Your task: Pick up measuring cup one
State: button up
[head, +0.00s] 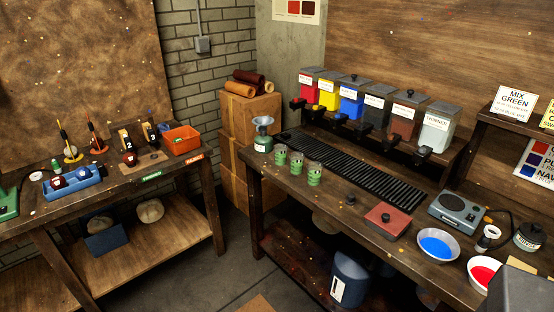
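Three small clear cups with green bands stand upright in a row near the front left of the right-hand bench: a left cup (280,154), a middle cup (297,164) and a right cup (314,174). They look like the measuring cups. Their markings are too small to read, so I cannot tell which is measuring cup one. They stand apart from each other. My gripper is not in view.
Floor (215,265) is open between the benches.

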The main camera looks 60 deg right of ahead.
aim_at(281, 155)
jog(key=z, duration=0.1)
jog(key=i, duration=0.9)
jog(key=u, duration=0.05)
